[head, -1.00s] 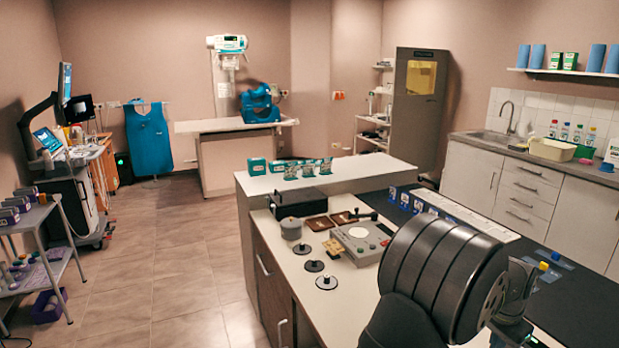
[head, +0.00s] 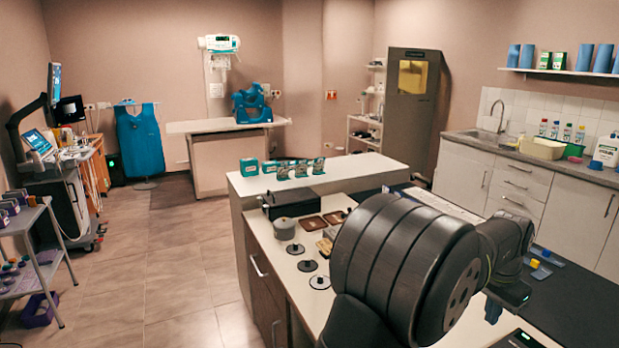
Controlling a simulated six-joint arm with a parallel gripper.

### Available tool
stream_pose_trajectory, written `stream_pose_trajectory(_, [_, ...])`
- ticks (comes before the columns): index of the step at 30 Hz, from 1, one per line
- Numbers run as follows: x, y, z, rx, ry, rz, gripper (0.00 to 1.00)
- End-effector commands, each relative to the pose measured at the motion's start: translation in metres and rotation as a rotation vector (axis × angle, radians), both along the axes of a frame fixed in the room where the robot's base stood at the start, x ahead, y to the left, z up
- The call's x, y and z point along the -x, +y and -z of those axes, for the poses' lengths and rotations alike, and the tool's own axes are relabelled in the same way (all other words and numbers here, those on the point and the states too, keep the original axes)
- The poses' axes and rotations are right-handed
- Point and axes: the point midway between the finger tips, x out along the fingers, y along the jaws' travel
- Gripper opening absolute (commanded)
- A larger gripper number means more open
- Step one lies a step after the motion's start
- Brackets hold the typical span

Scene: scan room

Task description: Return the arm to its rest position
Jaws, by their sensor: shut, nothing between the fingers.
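My arm fills the lower right of the head view, its thick black links reaching over the near counter. My gripper (head: 493,309) shows only in small part, below the dark wrist and behind the large link. It is shut, and I see nothing held in it. Most of its fingers are hidden. The counter (head: 290,291) under the arm is light on the left and dark on the right.
Several black discs (head: 308,265) and a grey pot (head: 284,229) stand on the counter left of my arm. Small teal boxes (head: 249,167) stand on the raised ledge behind. Blue and yellow pieces (head: 541,272) lie on the dark surface at right.

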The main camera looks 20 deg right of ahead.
Motion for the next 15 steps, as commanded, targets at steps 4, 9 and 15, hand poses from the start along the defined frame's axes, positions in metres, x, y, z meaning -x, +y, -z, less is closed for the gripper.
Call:
stream_pose_trajectory(4, [0.000, 0.011, -0.022, 0.000, -0.001, -0.001, 0.00])
stream_pose_trajectory(9, [0.000, 0.011, -0.010, -0.006, 0.001, 0.000, 0.00])
stream_pose_trajectory(15, [0.000, 0.010, -0.006, -0.003, 0.000, 0.000, 0.00])
